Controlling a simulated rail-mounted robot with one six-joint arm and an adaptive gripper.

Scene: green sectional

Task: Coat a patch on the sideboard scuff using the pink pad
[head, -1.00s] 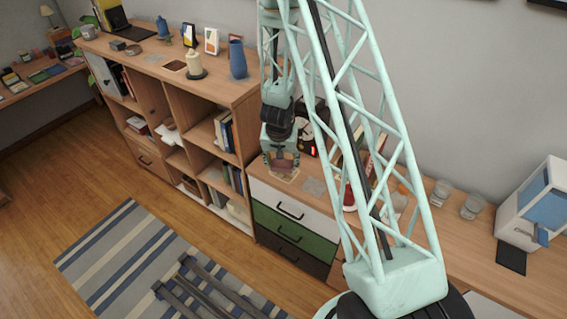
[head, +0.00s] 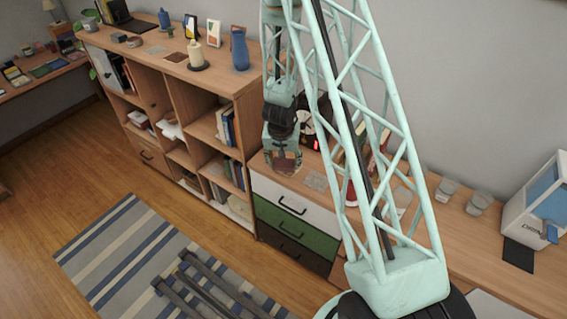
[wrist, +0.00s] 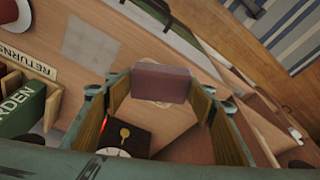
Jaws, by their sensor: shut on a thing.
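The pink pad (wrist: 163,82) is a dull pinkish-brown block. My gripper (wrist: 162,88) is shut on it, one finger at each side. In the head view my gripper (head: 283,150) points down over the sideboard top (head: 297,180), near the tall shelf's end. A pale, uneven patch (wrist: 155,103) shows around the pad's lower edge; the pad hides most of it. A grey patch (head: 316,181) lies bare to the right, also seen in the wrist view (wrist: 84,38). I cannot tell which mark is the scuff, or whether the pad touches the surface.
A dark clock (head: 316,128) stands close behind my gripper. Books (wrist: 20,100) and a "RETURNS" sign (wrist: 28,61) stand nearby. The tall shelf (head: 241,95) rises on the left. Glass cups (head: 446,189) and a white-blue box (head: 536,200) are farther right.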

